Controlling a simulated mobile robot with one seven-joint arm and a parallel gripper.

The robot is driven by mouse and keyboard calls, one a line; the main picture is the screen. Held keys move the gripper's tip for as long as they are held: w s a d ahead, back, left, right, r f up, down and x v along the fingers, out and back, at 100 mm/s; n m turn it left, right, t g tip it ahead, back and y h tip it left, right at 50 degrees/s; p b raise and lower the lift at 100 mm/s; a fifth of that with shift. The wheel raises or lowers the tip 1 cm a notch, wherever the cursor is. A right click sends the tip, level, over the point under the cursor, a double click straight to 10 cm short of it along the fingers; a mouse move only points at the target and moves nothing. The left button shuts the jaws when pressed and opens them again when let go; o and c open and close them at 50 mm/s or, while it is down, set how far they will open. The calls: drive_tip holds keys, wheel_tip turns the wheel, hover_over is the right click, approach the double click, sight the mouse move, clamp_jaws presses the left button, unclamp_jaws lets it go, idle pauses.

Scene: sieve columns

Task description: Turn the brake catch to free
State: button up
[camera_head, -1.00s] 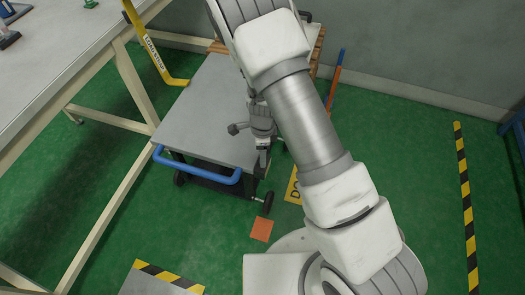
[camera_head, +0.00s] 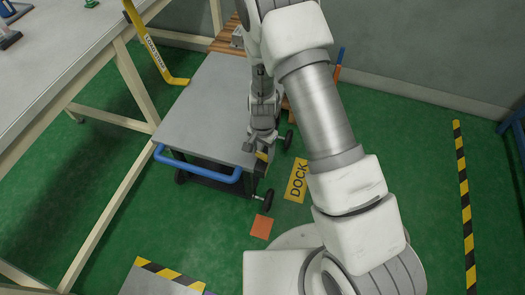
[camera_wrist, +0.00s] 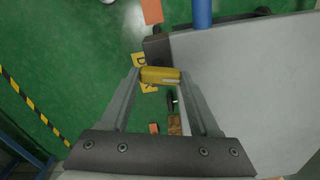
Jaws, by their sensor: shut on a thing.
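The cart (camera_head: 208,115) has a flat grey top, a blue push handle (camera_head: 200,168) and dark wheels. The yellow brake catch (camera_wrist: 160,75) is beside a dark block (camera_wrist: 157,48) at the cart's corner near the handle. My gripper (camera_wrist: 161,77) is shut on the catch, with one finger at each end of it. In the head view my gripper (camera_head: 262,146) is at the cart's right edge, and only a little of the yellow catch (camera_head: 261,156) shows. I cannot tell which setting the catch is in.
A yellow DOCK sign (camera_head: 297,180) and an orange square (camera_head: 262,226) lie on the green floor right of the cart. A workbench (camera_head: 60,60) with a yellow bracket (camera_head: 150,48) stands at the left. Open floor lies right, up to a striped line (camera_head: 464,190).

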sight(263, 155)
drive_tip(key=shift+n, duration=1.5)
drive_tip(key=o, duration=1.4)
drive_tip(key=shift+c, duration=0.2)
wheel_tip(263, 155, up, 18)
drive_tip(key=p, duration=0.5)
drive_tip(key=shift+f, duration=0.25)
drive_tip(key=shift+r, duration=0.1)
